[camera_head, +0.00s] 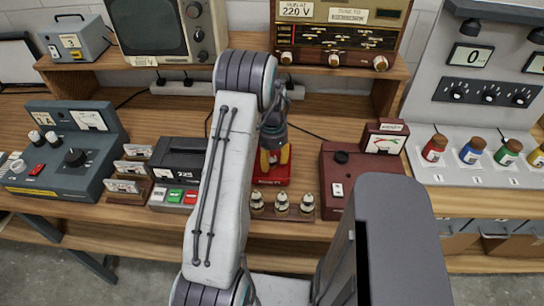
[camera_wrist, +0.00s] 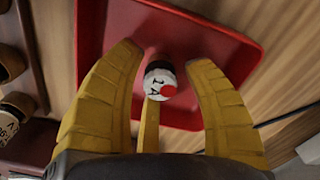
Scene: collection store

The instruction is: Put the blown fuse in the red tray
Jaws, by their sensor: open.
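The red tray (camera_head: 272,182) is on the bench at the middle of the head view and fills the back of the wrist view (camera_wrist: 225,45). A fuse (camera_wrist: 160,80) with a white end marked 1A, a red dot and a dark body is within the tray's outline in the wrist view. My gripper (camera_head: 274,160) is over the tray. Its yellow fingers (camera_wrist: 165,75) are open around the fuse, with gaps on the left and right. The third finger comes up close below the fuse; I cannot tell whether it touches. In the head view my arm and gripper hide the fuse.
Several pale fuses stand in a wooden rack (camera_head: 282,213) just in front of the tray. A dark red tester (camera_head: 345,165) is to the right. A black box (camera_head: 180,158) and colored buttons (camera_head: 176,196) are to the left. A shelf with a radio (camera_head: 340,35) rises behind.

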